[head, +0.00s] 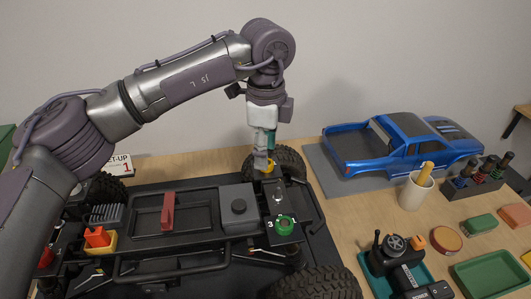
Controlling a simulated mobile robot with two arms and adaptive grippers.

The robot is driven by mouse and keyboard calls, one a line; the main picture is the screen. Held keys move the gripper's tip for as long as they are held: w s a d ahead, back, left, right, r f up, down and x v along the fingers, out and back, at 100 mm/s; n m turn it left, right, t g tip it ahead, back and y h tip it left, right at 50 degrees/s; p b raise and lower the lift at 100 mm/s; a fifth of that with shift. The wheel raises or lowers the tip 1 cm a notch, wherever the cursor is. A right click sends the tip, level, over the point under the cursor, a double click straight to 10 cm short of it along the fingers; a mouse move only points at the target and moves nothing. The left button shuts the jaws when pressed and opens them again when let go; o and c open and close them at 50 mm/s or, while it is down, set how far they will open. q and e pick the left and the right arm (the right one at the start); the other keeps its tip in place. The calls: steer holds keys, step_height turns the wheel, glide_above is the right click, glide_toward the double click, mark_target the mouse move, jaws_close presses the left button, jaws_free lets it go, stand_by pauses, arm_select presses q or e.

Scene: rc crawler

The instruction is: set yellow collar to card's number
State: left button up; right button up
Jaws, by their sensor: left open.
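The set-up card (122,167) stands behind the crawler at left, partly hidden by my left arm. Its large red number reads 1. A small part of the yellow collar (268,169) shows at the far right of the black crawler chassis (190,185), in front of the rear wheel. My left gripper (264,163) points down right at the yellow collar, open, and covers most of it. I cannot tell whether the fingers touch it. The number beside the yellow collar is hidden. A green collar (285,225) sits nearer on the same side, with a white 3 beside it. My right gripper is out of view.
A blue truck body (400,147) lies on a grey mat at right. A white cup (416,191), a rack of bottles (474,178), a transmitter (396,262) and a green tray (490,273) crowd the right side. Black tires flank the chassis.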

arm_select(q)
step_height(320, 180, up, 11)
steer(key=shift+s+f, duration=0.15)
steer(key=shift+f, duration=0.05)
stand_by(0.3)
